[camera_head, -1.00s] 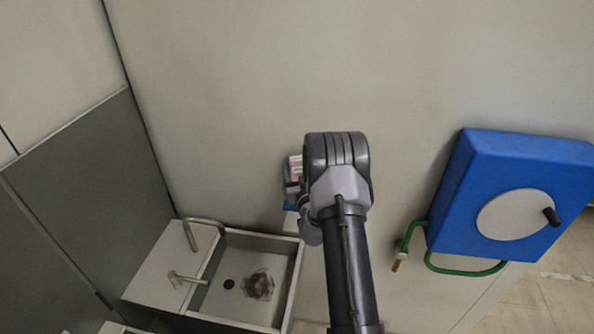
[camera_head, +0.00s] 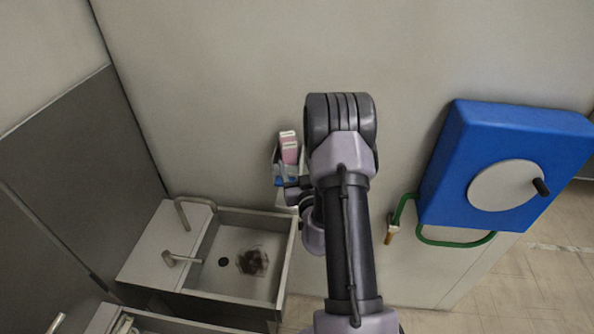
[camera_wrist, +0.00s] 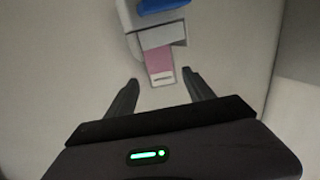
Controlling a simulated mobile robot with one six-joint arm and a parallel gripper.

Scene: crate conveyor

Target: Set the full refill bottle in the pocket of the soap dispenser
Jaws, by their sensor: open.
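The soap dispenser (camera_head: 277,163) is on the wall left of my arm, with a blue lever at its lower side. A pink bottle (camera_head: 290,153) with a white end stands in its pocket. In the wrist view the dispenser (camera_wrist: 160,37) is at the top centre, and the pink bottle (camera_wrist: 158,60) sticks out of it toward me. My gripper (camera_wrist: 160,77) is open, its fingers apart on either side of the bottle's white end, and neither visibly touches it. In the head view my arm hides most of the gripper. How full the bottle is cannot be told.
A sink (camera_head: 286,272) with a tap and a dark stain in its basin is below left. A blue hose reel box (camera_head: 480,135) with a green hose hangs on the wall at the right. Bare wall lies between my arm and the box.

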